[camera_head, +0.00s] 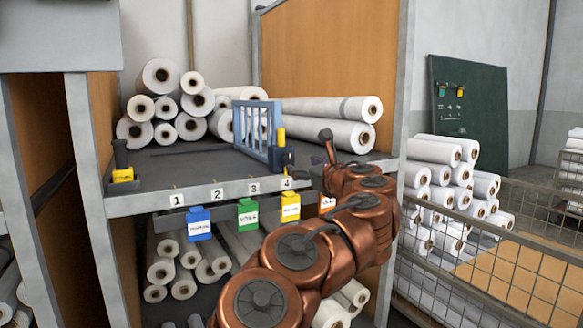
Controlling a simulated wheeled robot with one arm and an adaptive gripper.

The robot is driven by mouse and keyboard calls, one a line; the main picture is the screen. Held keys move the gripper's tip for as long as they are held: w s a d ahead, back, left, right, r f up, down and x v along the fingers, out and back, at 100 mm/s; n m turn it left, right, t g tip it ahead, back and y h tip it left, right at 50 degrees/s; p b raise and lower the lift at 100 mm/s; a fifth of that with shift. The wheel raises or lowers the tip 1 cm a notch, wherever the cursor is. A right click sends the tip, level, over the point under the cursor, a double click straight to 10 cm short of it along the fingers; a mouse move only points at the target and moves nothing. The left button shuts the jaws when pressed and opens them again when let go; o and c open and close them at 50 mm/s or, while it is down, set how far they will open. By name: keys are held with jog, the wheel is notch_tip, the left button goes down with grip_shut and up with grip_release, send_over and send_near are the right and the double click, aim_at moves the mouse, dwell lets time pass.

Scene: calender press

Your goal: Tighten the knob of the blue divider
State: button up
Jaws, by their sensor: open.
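The blue divider (258,128) is a blue slatted frame standing upright on the dark shelf (185,170), between the left stack of rolls and the long rolls on the right. At its front end is a yellow upright piece (281,137) with a dark knob-like part (285,158) below it, near the shelf's front edge. How tight the knob is cannot be seen. My gripper (318,156) is open, just right of the knob, and appears apart from it. My copper-coloured arm covers the shelf edge right of number 4.
White rolls (160,77) are stacked at the back left, and long rolls (330,108) lie right of the divider. A black-and-yellow clamp-like piece (122,160) stands at the shelf's left front. Coloured tags (199,223) hang below the edge. A wire cage (480,260) stands at right.

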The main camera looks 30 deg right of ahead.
aim_at(290, 160)
jog(key=w, duration=0.3)
jog(key=shift+w+d+f+b, duration=0.1)
jog(key=shift+w+d+b, duration=0.1)
jog(key=shift+b, duration=0.15)
jog(key=shift+w+d+b, duration=0.1)
jog(key=shift+w+b, duration=0.2)
jog(key=shift+w, duration=1.5)
jog(key=c, duration=1.1)
